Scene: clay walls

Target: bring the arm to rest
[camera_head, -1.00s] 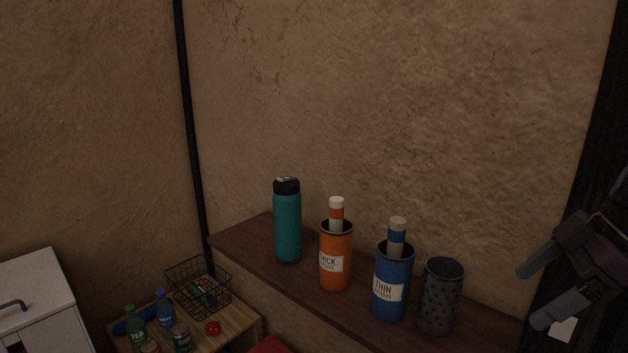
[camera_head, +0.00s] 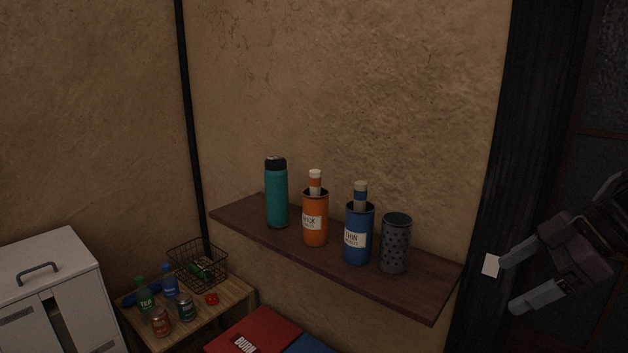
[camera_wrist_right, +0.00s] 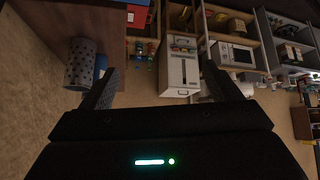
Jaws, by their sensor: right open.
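My right gripper (camera_head: 512,284) is at the right side of the head view, to the right of the wall shelf and clear of it. Its two fingers are apart with nothing between them. In the right wrist view the open fingers (camera_wrist_right: 170,88) also show empty. My left gripper is in neither view.
A wooden wall shelf (camera_head: 432,294) holds a teal bottle (camera_head: 277,197), an orange cup (camera_head: 315,230), a blue cup (camera_head: 358,247) and a speckled cup (camera_head: 395,245). Lower left are a small table (camera_head: 228,303) with a wire basket (camera_head: 222,277) and a white cabinet (camera_head: 72,260).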

